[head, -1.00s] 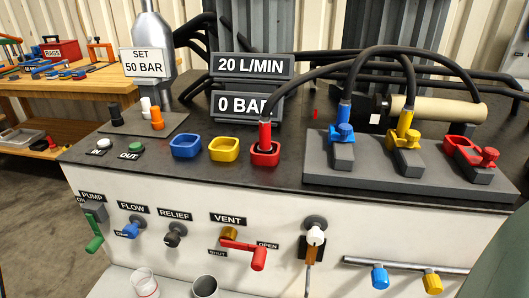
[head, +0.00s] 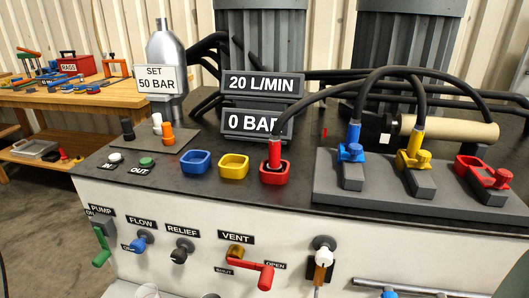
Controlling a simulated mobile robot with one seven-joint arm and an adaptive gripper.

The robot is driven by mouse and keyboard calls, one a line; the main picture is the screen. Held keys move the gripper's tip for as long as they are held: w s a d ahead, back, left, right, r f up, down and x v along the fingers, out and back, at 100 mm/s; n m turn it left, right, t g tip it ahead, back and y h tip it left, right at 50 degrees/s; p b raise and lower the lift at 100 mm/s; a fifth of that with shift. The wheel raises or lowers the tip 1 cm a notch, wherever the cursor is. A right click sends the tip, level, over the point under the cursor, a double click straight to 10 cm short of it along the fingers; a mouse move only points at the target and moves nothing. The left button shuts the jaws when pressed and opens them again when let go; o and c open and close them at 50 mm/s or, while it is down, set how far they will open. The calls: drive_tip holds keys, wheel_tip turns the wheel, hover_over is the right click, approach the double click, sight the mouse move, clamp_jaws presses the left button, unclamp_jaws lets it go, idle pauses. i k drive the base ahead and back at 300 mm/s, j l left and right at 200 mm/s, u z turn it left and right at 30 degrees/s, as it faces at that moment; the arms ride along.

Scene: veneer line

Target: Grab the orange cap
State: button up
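The orange cap (head: 167,133) stands upright on a flat dark grey plate (head: 180,142) at the left of the bench top. A white cap (head: 157,121) is just behind it and a black cap (head: 127,129) is to its left on the same plate. My gripper is not in the head view, so its distance from the orange cap cannot be seen.
Blue (head: 196,161), yellow (head: 233,166) and red (head: 273,173) cups sit on the dark bench top (head: 215,191); the red one holds a hose end. Hoses arch to a grey clamp block (head: 332,187) at right. A sign (head: 160,79) stands behind the caps.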

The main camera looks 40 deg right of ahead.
sight(169, 139)
drive_tip(key=i+j, duration=0.15)
drive_tip(key=j, duration=0.2)
drive_tip(key=i+j, duration=0.1)
drive_tip(key=j, duration=0.3)
drive_tip(key=i+j, duration=0.15)
drive_tip(key=j, duration=0.2)
drive_tip(key=i+j+z, duration=0.1)
drive_tip(key=j+z, duration=0.7)
drive_tip(key=l+z, duration=0.1)
drive_tip(key=z, duration=1.3)
drive_tip(key=i, duration=1)
